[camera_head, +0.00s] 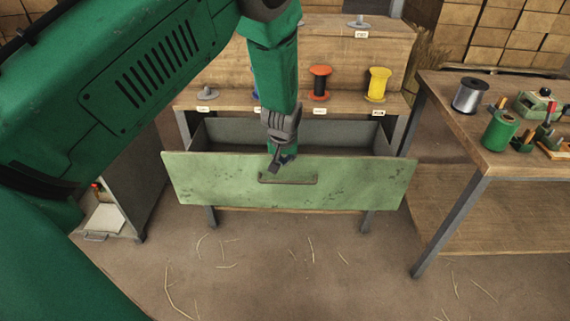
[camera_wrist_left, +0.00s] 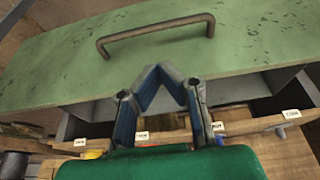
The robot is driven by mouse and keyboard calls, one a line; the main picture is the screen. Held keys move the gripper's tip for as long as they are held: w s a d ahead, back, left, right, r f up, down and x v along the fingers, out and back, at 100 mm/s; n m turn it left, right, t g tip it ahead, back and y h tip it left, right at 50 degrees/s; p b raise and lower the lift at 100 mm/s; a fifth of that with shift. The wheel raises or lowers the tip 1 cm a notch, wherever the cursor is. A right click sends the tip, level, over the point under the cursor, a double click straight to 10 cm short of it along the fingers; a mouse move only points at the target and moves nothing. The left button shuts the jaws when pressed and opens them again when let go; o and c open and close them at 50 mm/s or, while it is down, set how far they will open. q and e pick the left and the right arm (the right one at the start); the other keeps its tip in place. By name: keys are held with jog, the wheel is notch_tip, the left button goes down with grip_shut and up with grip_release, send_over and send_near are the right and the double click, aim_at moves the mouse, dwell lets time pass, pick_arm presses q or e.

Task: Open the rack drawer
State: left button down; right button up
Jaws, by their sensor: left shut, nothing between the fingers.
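The rack drawer stands pulled out, its grey inside (camera_head: 335,136) showing behind a worn green front (camera_head: 220,180). A brown bar handle (camera_head: 300,182) sits on that front and also shows in the left wrist view (camera_wrist_left: 155,29). My left gripper (camera_head: 279,163) points down at the drawer front's top edge, just above the handle. In the left wrist view its fingers (camera_wrist_left: 169,75) are drawn together with nothing between them, apart from the handle bar. Whether they touch the panel is hard to tell. My right gripper is out of view.
The wooden rack shelf (camera_head: 345,102) above the drawer holds an orange spool (camera_head: 319,83) and a yellow spool (camera_head: 377,84). A workbench (camera_head: 500,155) with spools and tools stands at right. A grey cabinet (camera_head: 140,190) is at left. The floor in front is clear except for straw.

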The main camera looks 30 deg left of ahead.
aim_at(285, 175)
pick_arm(q)
jog(key=b+x, duration=0.1)
jog(key=x, duration=0.9)
jog(key=shift+w+a, duration=0.1)
